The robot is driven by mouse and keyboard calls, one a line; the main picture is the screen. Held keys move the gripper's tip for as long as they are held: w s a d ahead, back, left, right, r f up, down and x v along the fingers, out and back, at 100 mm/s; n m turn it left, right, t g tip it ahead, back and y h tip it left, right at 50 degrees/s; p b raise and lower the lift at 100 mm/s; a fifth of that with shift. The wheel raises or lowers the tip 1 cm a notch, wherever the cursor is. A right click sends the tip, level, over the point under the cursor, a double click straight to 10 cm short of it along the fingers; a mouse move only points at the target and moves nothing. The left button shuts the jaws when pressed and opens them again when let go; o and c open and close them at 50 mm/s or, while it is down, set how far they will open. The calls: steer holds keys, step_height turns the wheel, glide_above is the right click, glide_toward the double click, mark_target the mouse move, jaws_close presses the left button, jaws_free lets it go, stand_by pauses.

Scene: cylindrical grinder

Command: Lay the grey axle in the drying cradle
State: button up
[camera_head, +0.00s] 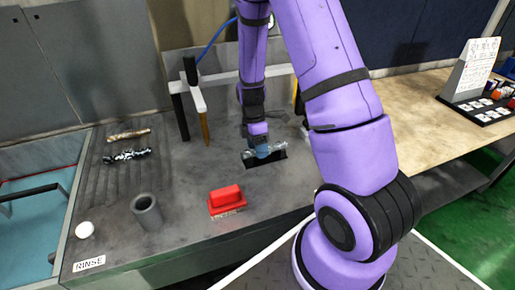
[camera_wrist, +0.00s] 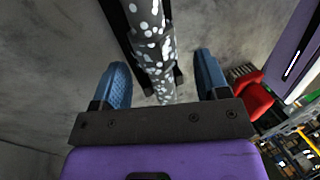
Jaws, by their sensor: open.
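A grey axle covered in white spots (camera_wrist: 152,38) runs between the two blue fingers of my gripper (camera_wrist: 161,62) in the wrist view. The fingers are spread, with a gap showing on each side of the axle. Black edges show along and beneath the axle. In the head view my gripper (camera_head: 262,150) points down at a black holder or slot (camera_head: 266,161) in the grey counter, and the axle (camera_head: 279,148) shows partly there. My fingers hide part of the axle. I cannot tell how fully it is seated in the black part.
A red-handled block (camera_head: 226,199) and a grey cup (camera_head: 147,212) stand in front. Two other axles, brownish (camera_head: 128,135) and black-and-white (camera_head: 127,155), lie on a ribbed area. A white ball (camera_head: 85,229) sits near the basin.

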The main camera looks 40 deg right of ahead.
steer(key=a+v, duration=0.1)
steer(key=v, duration=0.9)
steer(key=shift+d+r, duration=0.15)
steer(key=shift+d, duration=0.35)
